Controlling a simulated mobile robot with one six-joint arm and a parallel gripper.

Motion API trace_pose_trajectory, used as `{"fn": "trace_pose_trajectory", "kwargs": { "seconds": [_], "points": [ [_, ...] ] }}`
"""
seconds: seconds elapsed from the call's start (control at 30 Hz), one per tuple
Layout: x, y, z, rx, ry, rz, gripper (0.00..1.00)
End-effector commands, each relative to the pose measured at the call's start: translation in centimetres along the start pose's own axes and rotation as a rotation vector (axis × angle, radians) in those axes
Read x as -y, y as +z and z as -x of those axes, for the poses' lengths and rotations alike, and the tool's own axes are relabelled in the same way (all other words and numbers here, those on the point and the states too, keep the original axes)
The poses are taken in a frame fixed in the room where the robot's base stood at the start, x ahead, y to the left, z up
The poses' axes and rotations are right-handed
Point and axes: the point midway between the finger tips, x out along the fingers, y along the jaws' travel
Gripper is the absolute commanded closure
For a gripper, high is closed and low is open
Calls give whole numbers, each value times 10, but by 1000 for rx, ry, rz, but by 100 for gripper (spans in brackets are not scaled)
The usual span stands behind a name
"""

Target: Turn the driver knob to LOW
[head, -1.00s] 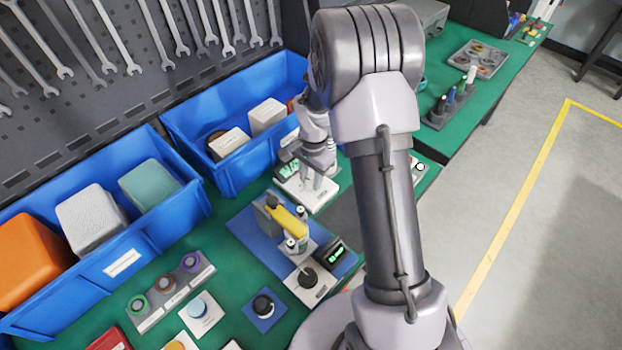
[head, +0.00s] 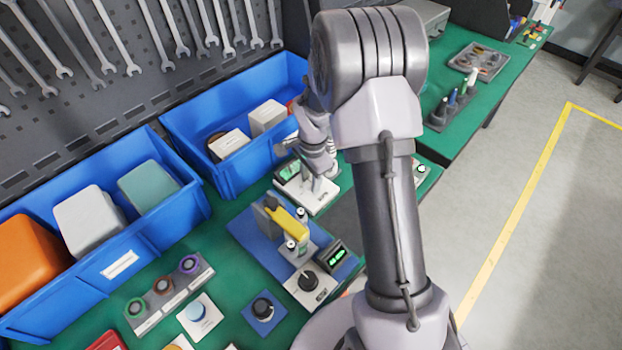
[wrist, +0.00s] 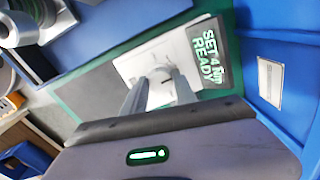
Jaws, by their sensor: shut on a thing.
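The driver unit is a white box (head: 318,205) with a small lit screen (head: 288,171), under my gripper in the head view. In the wrist view its white panel (wrist: 140,62) shows, and its dark screen (wrist: 209,57) reads "SET 4 Nm READY" in green. My gripper (head: 317,187) points down onto this panel. In the wrist view my gripper's fingers (wrist: 161,84) are close together over the panel, shut on the driver knob. The knob is mostly hidden between the fingers, so I cannot read its pointer or the LOW mark.
A blue-based fixture (head: 258,238) with a yellow lever (head: 288,222) stands just in front. Near it is a white plate with another black knob (head: 308,281) and a small green-lit display (head: 332,255). Blue bins (head: 222,172) stand close behind and left.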

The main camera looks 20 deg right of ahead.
Motion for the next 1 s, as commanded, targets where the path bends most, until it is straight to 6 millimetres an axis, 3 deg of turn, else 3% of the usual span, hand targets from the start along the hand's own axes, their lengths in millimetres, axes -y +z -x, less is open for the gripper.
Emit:
{"fn": "trace_pose_trajectory", "kwargs": {
  "seconds": [0.03,0.13,0.43,0.53,1.0],
  "points": [
    [0,0,0,-1,-1,1,65],
    [0,0,0,-1,-1,1,45],
    [0,0,1,0,-1,1,45],
    [1,0,10,-1,-2,1,45],
    [1,0,128,-1,-3,0,45]
  ]
}}
